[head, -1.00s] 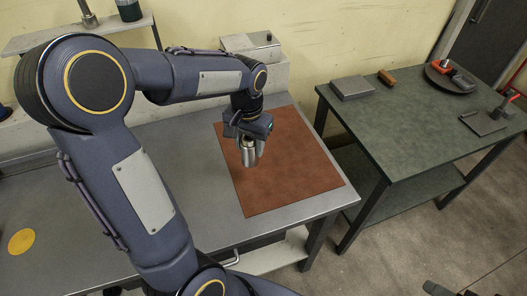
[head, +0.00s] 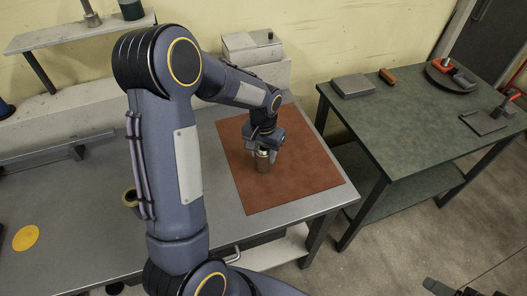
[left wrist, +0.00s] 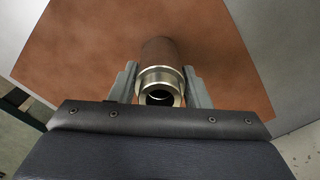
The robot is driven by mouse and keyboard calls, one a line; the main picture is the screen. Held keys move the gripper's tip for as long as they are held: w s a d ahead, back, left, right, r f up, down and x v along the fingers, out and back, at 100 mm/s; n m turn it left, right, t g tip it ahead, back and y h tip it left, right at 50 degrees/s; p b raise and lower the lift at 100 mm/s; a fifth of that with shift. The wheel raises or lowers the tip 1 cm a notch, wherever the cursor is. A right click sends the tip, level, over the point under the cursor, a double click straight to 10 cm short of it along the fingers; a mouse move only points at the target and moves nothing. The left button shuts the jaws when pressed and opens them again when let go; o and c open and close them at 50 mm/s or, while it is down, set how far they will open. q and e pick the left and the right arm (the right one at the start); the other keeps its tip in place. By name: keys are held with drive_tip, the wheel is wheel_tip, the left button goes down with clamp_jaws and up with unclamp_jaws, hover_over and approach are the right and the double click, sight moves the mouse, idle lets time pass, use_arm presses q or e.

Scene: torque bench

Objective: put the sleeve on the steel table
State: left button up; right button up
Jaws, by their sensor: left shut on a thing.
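A metallic hollow sleeve (head: 263,161) hangs upright between the fingers of my left gripper (head: 262,152), over the brown mat (head: 300,180) on the steel table (head: 215,215). In the left wrist view the sleeve (left wrist: 160,80) shows its bright ringed open end towards me, with a finger of the left gripper (left wrist: 160,84) on each side. I cannot tell whether its lower end touches the mat.
A small hollow part (head: 130,198) stands on the steel table, partly behind my arm. A yellow disc (head: 25,238) lies at the left. A grey box (head: 252,47) is at the back. A green table (head: 405,135) with several items stands at the right.

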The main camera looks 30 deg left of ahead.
use_arm(q)
drive_tip(key=shift+f, duration=0.1)
drive_tip(key=o, duration=1.3)
wheel_tip(320, 180, up, 12)
drive_tip(key=shift+s+r, duration=0.1)
drive_tip(key=s+d+t+h, duration=0.1)
drive_tip(key=s+d+t, duration=0.1)
drive_tip(key=s, duration=0.5)
drive_tip(key=s+d+r+t+h, duration=0.1)
drive_tip(key=s+d, duration=0.2)
drive_tip(key=s, duration=0.4)
drive_tip(key=s+d+r+t+h, duration=0.1)
drive_tip(key=s+d+t, duration=0.1)
drive_tip(key=s, duration=0.6)
drive_tip(key=shift+d+r+n+t+h, duration=0.2)
drive_tip(key=shift+n+t+h, duration=0.1)
drive_tip(key=shift+h, duration=0.1)
